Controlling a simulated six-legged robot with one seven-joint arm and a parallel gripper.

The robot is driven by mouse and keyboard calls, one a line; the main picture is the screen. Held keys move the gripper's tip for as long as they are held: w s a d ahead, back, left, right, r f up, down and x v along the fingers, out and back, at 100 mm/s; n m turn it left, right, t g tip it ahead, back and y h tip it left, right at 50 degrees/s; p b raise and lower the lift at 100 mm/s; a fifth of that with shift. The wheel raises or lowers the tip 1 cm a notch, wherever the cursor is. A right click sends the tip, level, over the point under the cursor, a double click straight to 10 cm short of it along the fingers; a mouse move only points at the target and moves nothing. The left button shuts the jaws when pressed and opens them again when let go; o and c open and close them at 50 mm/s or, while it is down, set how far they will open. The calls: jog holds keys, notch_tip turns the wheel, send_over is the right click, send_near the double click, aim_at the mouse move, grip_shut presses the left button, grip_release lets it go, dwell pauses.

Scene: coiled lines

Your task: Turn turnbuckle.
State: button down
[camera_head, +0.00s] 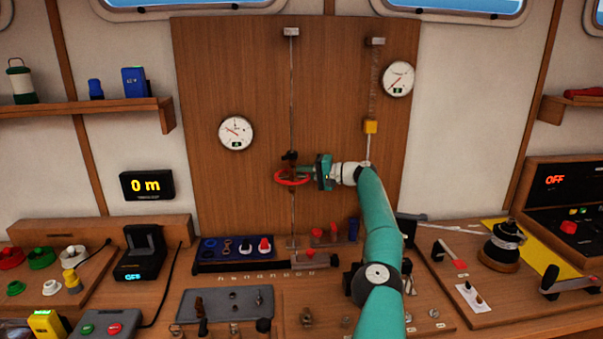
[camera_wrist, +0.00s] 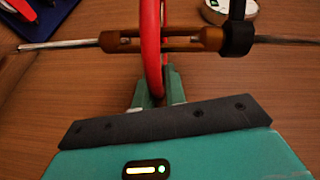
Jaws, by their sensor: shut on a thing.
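The turnbuckle (camera_head: 290,158) is a brown open-framed body on a thin upright rod in front of the wooden back panel. It also shows in the wrist view (camera_wrist: 205,40), with a dark collar at one end. A red ring (camera_head: 287,182) encircles it; its rim (camera_wrist: 151,45) crosses the wrist view. My gripper (camera_head: 309,174) reaches in from the right, and its green fingers (camera_wrist: 158,88) are shut on the red ring's rim.
A round gauge (camera_head: 235,132) hangs left of the rod and another gauge (camera_head: 397,78) at upper right. Below, the bench holds a dark tray (camera_head: 215,266) and several small parts.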

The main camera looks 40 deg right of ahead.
jog(key=c, duration=1.5)
grip_release()
jog(key=shift+w+a+f, duration=0.1)
jog(key=shift+a+f, duration=0.05)
jog(key=shift+f, duration=0.25)
jog(key=v, duration=1.4)
jog(key=shift+r, duration=0.2)
